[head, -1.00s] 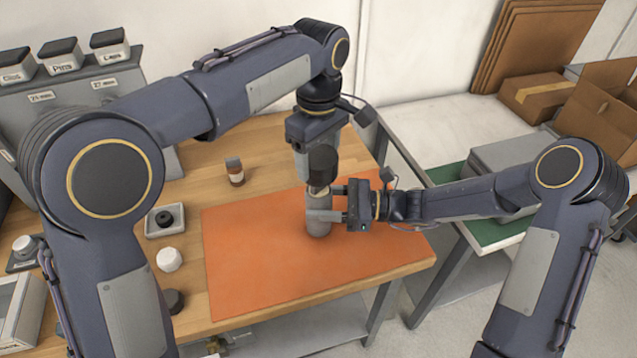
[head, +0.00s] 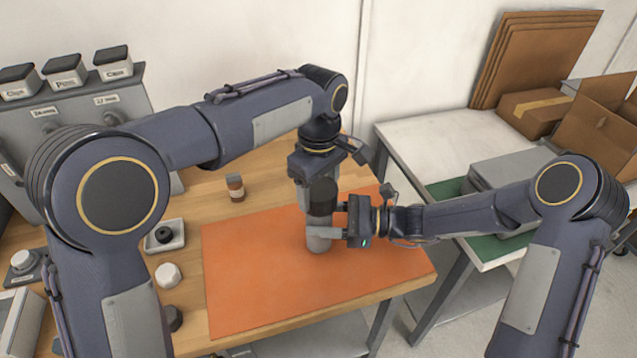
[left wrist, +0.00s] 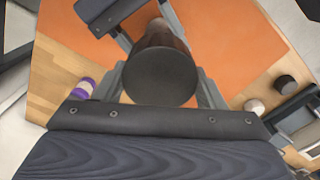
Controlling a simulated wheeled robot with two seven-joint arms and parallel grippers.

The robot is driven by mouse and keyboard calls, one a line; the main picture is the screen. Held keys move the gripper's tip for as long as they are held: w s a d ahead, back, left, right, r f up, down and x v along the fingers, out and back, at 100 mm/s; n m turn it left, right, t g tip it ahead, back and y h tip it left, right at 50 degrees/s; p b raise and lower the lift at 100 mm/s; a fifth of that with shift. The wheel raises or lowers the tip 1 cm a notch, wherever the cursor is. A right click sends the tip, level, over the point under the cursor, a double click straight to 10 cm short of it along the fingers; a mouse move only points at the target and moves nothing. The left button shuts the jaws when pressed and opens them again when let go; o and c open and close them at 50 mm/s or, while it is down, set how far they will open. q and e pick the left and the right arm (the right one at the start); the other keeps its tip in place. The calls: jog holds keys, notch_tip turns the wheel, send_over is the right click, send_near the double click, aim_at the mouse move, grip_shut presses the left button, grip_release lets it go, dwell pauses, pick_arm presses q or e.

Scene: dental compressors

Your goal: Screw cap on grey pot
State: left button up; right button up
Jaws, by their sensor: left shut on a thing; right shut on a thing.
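The grey pot (head: 318,245) stands upright on the orange mat (head: 250,290). My right gripper (head: 320,232) is shut around the pot from the right. My left gripper (head: 319,212) points down from above and is shut on a dark round cap (head: 322,194), which sits in line with the pot's top. The cap's flat black top shows between the fingers in the left wrist view (left wrist: 160,76). The cap hides the pot's mouth there. I cannot tell whether the threads meet.
Labelled bins (head: 65,70) stand at the back left. The mat's left and front are clear.

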pick_arm(q)
jog(key=shift+f, duration=0.35)
jog(key=shift+f, duration=0.6)
dwell(0.3)
